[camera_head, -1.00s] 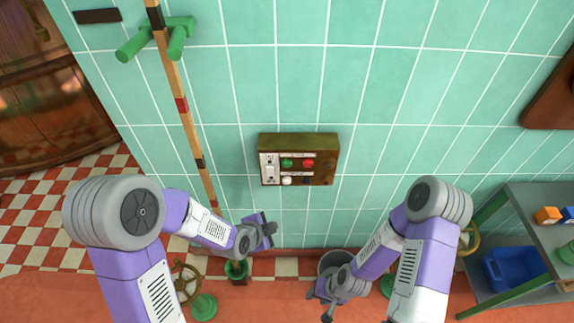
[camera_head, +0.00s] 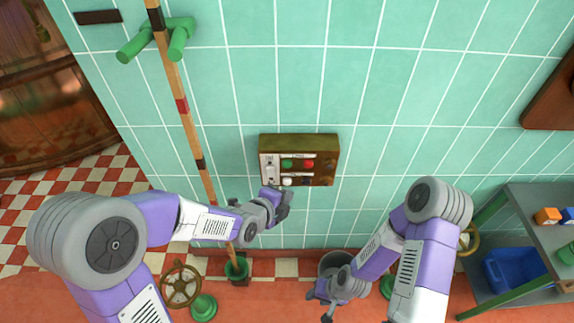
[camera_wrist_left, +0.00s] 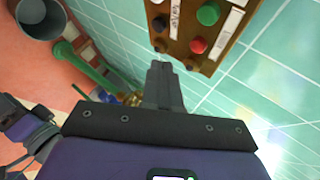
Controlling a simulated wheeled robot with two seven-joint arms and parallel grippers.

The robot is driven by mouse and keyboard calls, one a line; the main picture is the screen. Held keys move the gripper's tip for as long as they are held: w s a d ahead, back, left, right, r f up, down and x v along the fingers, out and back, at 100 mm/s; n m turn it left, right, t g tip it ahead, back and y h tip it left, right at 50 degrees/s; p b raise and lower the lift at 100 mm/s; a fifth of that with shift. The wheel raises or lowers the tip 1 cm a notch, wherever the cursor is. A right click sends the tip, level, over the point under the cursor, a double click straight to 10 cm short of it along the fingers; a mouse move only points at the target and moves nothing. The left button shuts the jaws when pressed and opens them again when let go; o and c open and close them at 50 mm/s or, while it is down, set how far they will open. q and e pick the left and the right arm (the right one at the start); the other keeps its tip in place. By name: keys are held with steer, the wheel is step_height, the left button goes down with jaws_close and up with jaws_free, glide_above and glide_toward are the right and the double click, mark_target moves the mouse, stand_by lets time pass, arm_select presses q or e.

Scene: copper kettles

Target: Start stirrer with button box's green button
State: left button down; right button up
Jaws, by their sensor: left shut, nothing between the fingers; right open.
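The button box (camera_head: 325,143) is brassy brown and fixed to the tiled wall in the middle of the head view. Its green button (camera_head: 287,163) is on the upper row, left of the red button (camera_head: 308,163). A white button (camera_head: 287,181) is below the green one. My left gripper (camera_head: 288,193) is shut and empty, just below the box in the head view. In the left wrist view its fingertips (camera_wrist_left: 160,66) are close to the box, with the green button (camera_wrist_left: 208,13) beyond the red one. My right gripper (camera_head: 321,303) is open and low, well below the box. I cannot identify the stirrer.
A grey bucket (camera_head: 333,261) stands on the floor near my right arm. A banded wooden pole (camera_head: 187,118) runs down the wall at left, past green pegs (camera_head: 180,40). A shelf with a blue bin (camera_head: 508,268) stands at right. The wall around the box is clear.

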mark_target(285, 171)
arm_select(q)
steer(key=w, duration=0.7)
steer(key=shift+w, duration=0.2)
stand_by(1.9)
steer(key=shift+w, duration=0.3)
steer(key=shift+w, duration=0.45)
stand_by(0.6)
stand_by(0.4)
steer(key=shift+s+b, duration=0.8)
steer(key=shift+s, duration=0.1)
